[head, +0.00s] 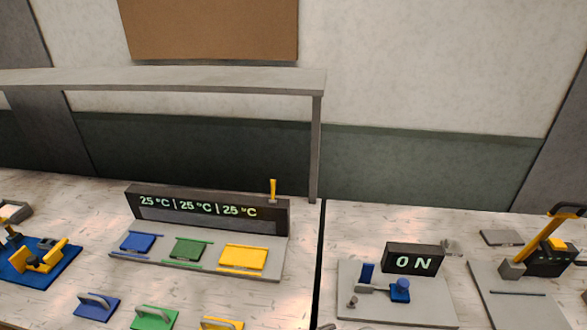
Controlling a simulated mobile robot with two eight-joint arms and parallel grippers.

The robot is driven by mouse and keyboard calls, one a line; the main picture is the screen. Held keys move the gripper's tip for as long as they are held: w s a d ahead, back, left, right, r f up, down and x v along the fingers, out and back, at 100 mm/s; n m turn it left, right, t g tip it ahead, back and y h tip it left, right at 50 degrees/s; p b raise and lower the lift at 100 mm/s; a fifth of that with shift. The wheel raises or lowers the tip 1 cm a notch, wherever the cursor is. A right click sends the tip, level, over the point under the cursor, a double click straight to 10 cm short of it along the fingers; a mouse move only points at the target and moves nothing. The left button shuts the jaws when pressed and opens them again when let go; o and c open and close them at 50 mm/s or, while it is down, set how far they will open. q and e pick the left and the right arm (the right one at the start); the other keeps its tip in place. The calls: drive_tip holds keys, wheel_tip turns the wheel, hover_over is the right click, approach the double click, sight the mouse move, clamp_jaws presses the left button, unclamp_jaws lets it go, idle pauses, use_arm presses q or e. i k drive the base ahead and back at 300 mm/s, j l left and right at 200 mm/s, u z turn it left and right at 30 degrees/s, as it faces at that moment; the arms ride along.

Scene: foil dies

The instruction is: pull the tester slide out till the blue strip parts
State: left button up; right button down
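Neither of my grippers is in view. A grey plate (430,309) at the lower right carries a small device with a blue upright piece (367,273), a grey bar (376,290) and a blue block (400,290). A dark display (413,258) reading "ON" stands behind it. On the far left, a blue base (22,278) carries a yellow fixture (40,258), partly cut off by the picture edge. I cannot tell which of these is the tester slide, and no blue strip is clearly made out.
A heater unit (210,208) shows three 25 °C readings above blue, green and yellow plates. Blue (97,306), green (154,318) and yellow (222,323) handled blocks lie in front. A yellow-lever press (545,245) stands right. A shelf (180,78) overhangs the left bench.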

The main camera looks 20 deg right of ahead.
sight(399, 292)
drive_tip(key=z, duration=1.8)
drive_tip(key=i+l+u, duration=0.15)
drive_tip(key=l+u, duration=0.25)
drive_tip(key=l, duration=0.15)
drive_tip(key=i+l+u, duration=0.1)
drive_tip(key=l+u, duration=0.35)
drive_tip(key=l, duration=0.15)
drive_tip(key=k+u, duration=0.15)
drive_tip(key=u, duration=0.35)
